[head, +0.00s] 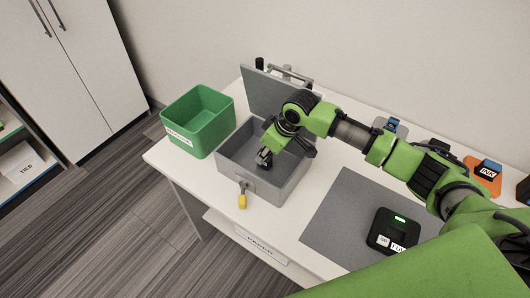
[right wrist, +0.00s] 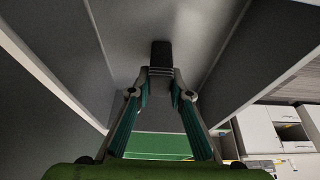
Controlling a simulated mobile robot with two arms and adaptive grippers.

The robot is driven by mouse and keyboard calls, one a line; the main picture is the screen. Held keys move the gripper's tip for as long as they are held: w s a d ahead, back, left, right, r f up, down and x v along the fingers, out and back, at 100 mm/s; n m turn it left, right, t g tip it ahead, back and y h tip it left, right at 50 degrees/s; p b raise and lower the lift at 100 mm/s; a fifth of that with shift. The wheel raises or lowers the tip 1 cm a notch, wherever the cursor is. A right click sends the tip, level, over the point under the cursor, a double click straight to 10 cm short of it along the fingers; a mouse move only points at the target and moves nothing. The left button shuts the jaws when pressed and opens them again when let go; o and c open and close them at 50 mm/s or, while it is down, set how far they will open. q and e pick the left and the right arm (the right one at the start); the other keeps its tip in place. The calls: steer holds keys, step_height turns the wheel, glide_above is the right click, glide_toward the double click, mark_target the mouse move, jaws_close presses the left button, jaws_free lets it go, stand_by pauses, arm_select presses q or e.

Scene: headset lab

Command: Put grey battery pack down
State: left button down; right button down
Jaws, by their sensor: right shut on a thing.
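My right gripper (head: 265,158) reaches down into the open grey box (head: 283,197) on the white table. In the right wrist view the fingers of my right gripper (right wrist: 160,72) are closed at the tips on a small dark grey block, the battery pack (right wrist: 160,53). The box's grey floor and walls surround it in that view. I cannot tell whether the pack touches the floor. In the head view the pack is hard to tell from the dark fingers. My left gripper is not in view.
The box's lid (head: 268,92) stands open at the back, and a yellow padlock (head: 242,201) hangs at its front. A green bin (head: 202,138) stands left of the box. A black device (head: 388,226) with a green display lies on a grey mat (head: 335,212) to the right.

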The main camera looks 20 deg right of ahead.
steer(key=shift+f, duration=0.1)
steer(key=c, duration=1.8)
jaws_free()
steer(key=shift+c, duration=0.2)
steer(key=b+v, duration=0.1)
steer(key=v, duration=1.1)
steer(key=shift+b, duration=0.3)
steer(key=shift+a, duration=0.1)
